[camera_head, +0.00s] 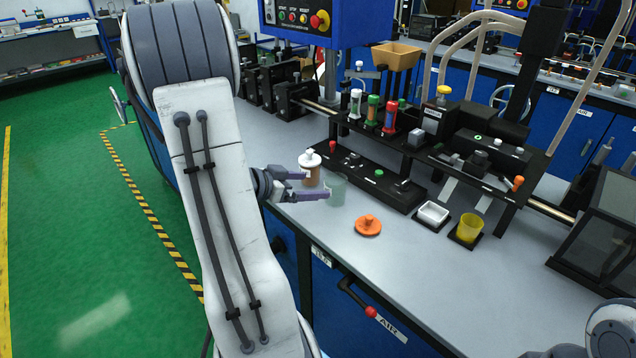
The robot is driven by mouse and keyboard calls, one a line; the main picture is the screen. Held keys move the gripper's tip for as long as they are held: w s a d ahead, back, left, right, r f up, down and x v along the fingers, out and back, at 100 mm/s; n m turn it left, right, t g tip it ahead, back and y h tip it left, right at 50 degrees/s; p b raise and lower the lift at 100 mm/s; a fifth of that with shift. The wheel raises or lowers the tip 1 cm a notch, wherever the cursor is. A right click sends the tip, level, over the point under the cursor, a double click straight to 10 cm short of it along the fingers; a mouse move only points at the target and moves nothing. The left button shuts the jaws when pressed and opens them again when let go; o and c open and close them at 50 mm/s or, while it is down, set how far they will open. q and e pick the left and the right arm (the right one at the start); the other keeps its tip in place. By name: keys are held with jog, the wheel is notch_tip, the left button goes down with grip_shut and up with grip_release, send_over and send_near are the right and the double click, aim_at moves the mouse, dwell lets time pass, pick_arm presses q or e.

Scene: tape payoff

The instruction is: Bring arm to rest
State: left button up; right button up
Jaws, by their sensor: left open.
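My left gripper (318,184) has purple fingers and reaches in from the left over the front edge of the bench. It is open, with its fingers pointing right. A brown jar with a white knobbed lid (310,160) stands just behind the fingers, and the upper finger overlaps it in the picture. A translucent greenish cup (337,189) is close to the fingertips. I see nothing held between the fingers, though I cannot tell whether they touch the jar or the cup. My right gripper is out of view; only part of my right arm shows at the lower right.
An orange knobbed lid (368,225) lies on the grey bench (400,272). A white tray (432,215) and a yellow cup (468,228) stand further right. A black fixture (372,180) with posts lies behind. The bench's front right is clear.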

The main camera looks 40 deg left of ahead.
aim_at(344, 175)
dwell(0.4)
pick_arm(q)
jog(key=b+x, duration=0.1)
jog(key=x, duration=1)
jog(key=shift+w+d+f+b, duration=0.1)
jog(key=shift+w+b, duration=0.15)
jog(key=shift+b, duration=0.05)
notch_tip(344, 175, up, 3)
jog(key=shift+w+r+p, duration=0.1)
jog(key=shift+p, duration=0.3)
jog(key=shift+r, duration=0.35)
jog(key=shift+f, duration=0.15)
